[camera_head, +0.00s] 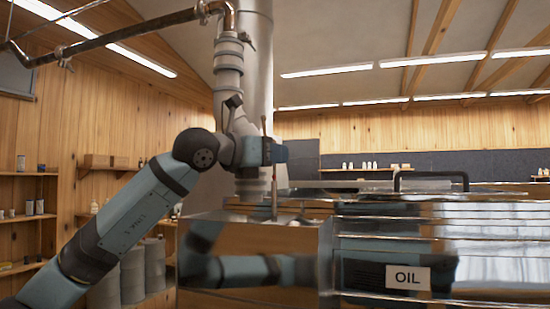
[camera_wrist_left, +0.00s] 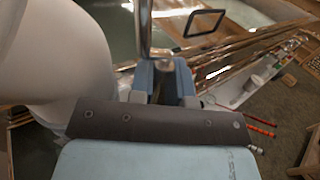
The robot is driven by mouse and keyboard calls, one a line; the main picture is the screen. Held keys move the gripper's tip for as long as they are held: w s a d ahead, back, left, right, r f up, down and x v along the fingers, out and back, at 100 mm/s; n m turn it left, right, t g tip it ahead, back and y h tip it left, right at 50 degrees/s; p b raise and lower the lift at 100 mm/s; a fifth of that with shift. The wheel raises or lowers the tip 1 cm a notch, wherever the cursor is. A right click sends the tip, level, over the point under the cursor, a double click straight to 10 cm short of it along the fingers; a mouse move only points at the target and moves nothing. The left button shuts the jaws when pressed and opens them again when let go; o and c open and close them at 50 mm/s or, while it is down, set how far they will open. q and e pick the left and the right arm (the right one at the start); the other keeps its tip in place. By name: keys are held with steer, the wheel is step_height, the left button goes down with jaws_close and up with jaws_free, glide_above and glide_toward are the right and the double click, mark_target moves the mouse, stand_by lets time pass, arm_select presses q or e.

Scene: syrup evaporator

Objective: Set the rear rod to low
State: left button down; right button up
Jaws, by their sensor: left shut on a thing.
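A thin upright rod (camera_head: 274,197) rises at the near left end of the metal evaporator (camera_head: 480,235), beside the flue pipe. I take it for the rear rod; its tip stands above my gripper. My left gripper (camera_head: 274,152) is shut on it partway up. In the left wrist view the light blue fingers of my left gripper (camera_wrist_left: 164,82) stand around the rod's place, and a metal rod (camera_wrist_left: 143,28) runs up from there. The fingers hide the exact contact. I see no low mark. My right gripper is in neither view.
A large flue pipe (camera_head: 257,75) stands right behind my left gripper and also fills the left of the wrist view (camera_wrist_left: 28,55). A black handle (camera_head: 431,176) rises from the evaporator top.

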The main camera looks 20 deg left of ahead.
arm_select(q)
steer(key=shift+d+f, duration=0.1)
steer(key=shift+f, duration=0.2)
steer(key=c, duration=1.4)
jaws_free()
steer(key=shift+o, duration=0.2)
steer(key=b+v, duration=0.4)
steer(key=v, duration=1)
steer(key=shift+w+r, duration=0.1)
